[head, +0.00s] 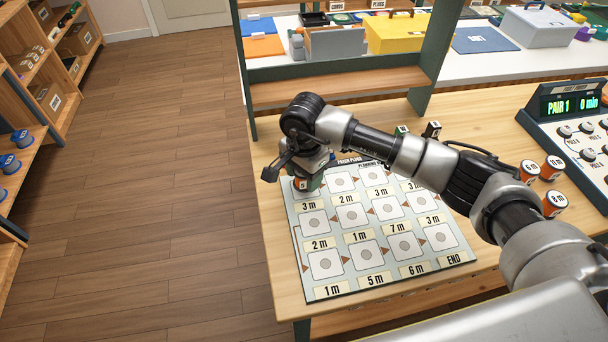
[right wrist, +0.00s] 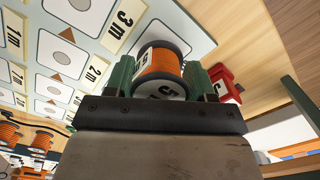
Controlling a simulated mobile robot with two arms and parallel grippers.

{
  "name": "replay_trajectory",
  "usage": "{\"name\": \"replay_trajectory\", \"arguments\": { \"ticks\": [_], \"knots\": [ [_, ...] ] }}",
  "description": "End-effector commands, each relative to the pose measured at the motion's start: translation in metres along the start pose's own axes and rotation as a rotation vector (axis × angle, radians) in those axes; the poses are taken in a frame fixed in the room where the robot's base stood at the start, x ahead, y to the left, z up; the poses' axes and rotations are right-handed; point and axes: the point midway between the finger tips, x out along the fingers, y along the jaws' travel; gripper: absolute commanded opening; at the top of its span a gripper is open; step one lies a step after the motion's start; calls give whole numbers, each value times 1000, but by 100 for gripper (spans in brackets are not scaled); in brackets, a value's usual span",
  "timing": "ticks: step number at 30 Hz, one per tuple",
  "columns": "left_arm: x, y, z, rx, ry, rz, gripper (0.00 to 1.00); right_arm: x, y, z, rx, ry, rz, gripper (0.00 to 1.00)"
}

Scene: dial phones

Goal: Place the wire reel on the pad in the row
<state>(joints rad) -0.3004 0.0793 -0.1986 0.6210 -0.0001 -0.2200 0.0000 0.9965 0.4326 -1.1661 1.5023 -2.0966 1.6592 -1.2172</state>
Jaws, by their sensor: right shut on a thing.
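The reel is between the two green fingers (right wrist: 160,78) in the right wrist view. In the head view, the reel (head: 304,186) is mostly hidden under the gripper, at the top-left pad of the board, above a "3 m" label. I cannot tell whether it touches the pad. The board (head: 460,257) has rows of square pads with grey discs, length labels and brown arrows. The other pads I see are bare.
Several orange reels (head: 555,204) stand at the right of the wooden table (head: 268,205). A control box (head: 570,106) reads "PAIR 1" and "0 min". Small dark blocks (head: 432,129) stand behind my arm. A shelf post (head: 244,65) rises at the back left.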

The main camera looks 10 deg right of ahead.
Motion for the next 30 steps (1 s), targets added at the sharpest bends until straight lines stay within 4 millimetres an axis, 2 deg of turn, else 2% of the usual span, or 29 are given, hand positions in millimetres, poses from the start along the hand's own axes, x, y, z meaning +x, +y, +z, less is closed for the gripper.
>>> {"name": "replay_trajectory", "arguments": {
  "ticks": [3,14,15,19,27,30],
  "knots": [
    [-4,0,0,0,0,0,43,12,0,1,-1,-1,0,28],
    [3,0,0,0,0,-1,43,18,0,0,-1,0,-2,28],
    [1,0,0,0,0,-1,43,16,0,0,-1,0,-1,59],
    [1,0,0,1,0,0,43,16,0,0,-1,0,-1,78],
    [0,0,0,2,-1,0,43,15,0,0,-1,0,-1,80],
    [-6,0,0,2,-1,0,43,10,0,0,-1,0,0,80]
  ]
}}
